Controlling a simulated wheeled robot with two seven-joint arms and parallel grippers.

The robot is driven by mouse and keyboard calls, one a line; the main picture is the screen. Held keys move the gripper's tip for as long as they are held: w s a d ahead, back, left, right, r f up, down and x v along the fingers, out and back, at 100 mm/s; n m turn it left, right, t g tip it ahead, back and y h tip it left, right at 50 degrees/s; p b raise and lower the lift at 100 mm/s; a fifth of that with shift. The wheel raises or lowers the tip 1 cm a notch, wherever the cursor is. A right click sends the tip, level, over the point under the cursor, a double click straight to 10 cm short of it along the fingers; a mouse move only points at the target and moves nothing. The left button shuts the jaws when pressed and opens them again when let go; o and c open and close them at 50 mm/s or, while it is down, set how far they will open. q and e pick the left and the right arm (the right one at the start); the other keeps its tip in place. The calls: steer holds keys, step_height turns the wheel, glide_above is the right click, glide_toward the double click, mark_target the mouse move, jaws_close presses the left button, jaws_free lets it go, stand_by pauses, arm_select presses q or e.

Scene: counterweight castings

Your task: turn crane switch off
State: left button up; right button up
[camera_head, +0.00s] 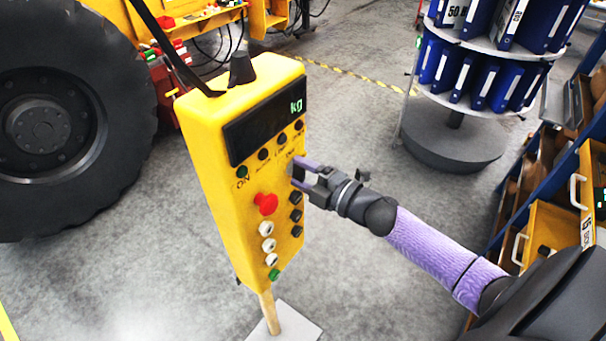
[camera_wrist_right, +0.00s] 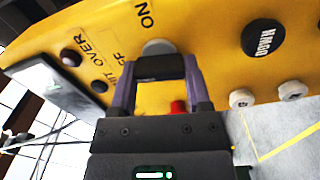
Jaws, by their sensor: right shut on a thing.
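The yellow crane control box (camera_head: 217,150) stands upright on a wooden post, with a dark display reading "kg" in green. My right gripper (camera_head: 297,174) is at the right part of its front face. In the wrist view my right gripper (camera_wrist_right: 161,80) has its two purple fingers on either side of a dark piece, apparently the crane switch (camera_wrist_right: 160,67). A grey round base (camera_wrist_right: 157,46) shows just behind it. An "ON" label is above it, and a partly hidden label ending in "FF" is to the left. My left gripper is not in view.
The box also carries a red button (camera_head: 265,204), white buttons (camera_head: 267,245) and several dark knobs. A large black tyre (camera_head: 60,130) stands at left. A round rack with blue binders (camera_head: 470,75) and yellow drawers (camera_head: 550,235) stand at right. Grey floor between is clear.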

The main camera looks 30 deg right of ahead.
steer(key=shift+f+n, duration=0.1)
steer(key=shift+n, duration=0.8)
steer(key=o, duration=1.3)
steer(key=shift+s, duration=0.1)
steer(key=b+v, duration=0.1)
steer(key=v, duration=0.8)
steer(key=shift+s+d+b, duration=0.15)
steer(key=shift+s+b, duration=0.2)
steer(key=shift+s, duration=0.05)
